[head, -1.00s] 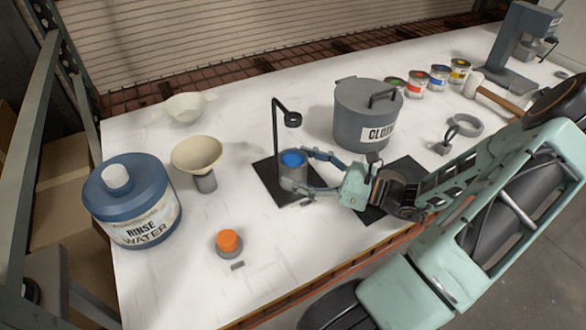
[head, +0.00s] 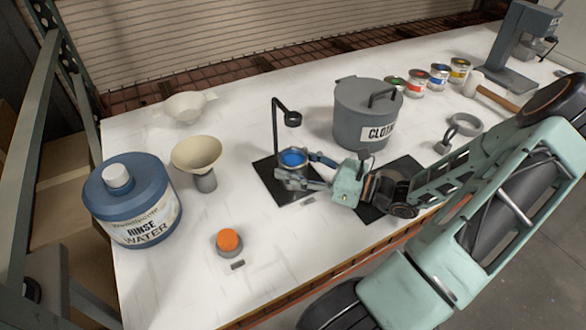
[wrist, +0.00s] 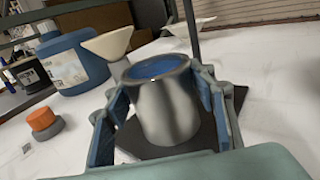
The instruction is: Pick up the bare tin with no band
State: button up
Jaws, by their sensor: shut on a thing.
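The bare tin (head: 292,160) is a plain grey metal can with no band and blue inside its top. It stands upright at the black mat (head: 268,180), under a thin black stand with a bent arm (head: 276,125). My gripper (head: 297,170) has its fingers on both sides of the tin and is shut on it. In the wrist view the tin (wrist: 165,108) sits between the blue-padded fingers, with the mat (wrist: 130,140) behind and below it. I cannot tell whether its base touches the mat.
A grey lidded bin (head: 362,112) stands close behind my gripper. A rinse water jug (head: 130,195), a cream funnel (head: 197,155) and an orange-topped item (head: 229,242) are to the left. Several banded tins (head: 438,75) and a mallet (head: 490,92) are at the back right.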

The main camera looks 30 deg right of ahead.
aim_at(293, 155)
jog(key=shift+r, duration=0.2)
jog(key=shift+r, duration=1.3)
jog(key=shift+s+a+r, duration=0.1)
jog(key=shift+s+r, duration=0.1)
jog(key=shift+r, duration=0.1)
jog(key=s+a+r+p, duration=0.4)
jog(key=s+r+p, duration=0.2)
jog(key=s+r, duration=0.3)
jog(key=s, duration=0.3)
jog(key=shift+r, duration=0.2)
jog(key=shift+s+a+p, duration=0.15)
jog(key=shift+s+p, duration=0.25)
jog(key=shift+p, duration=0.45)
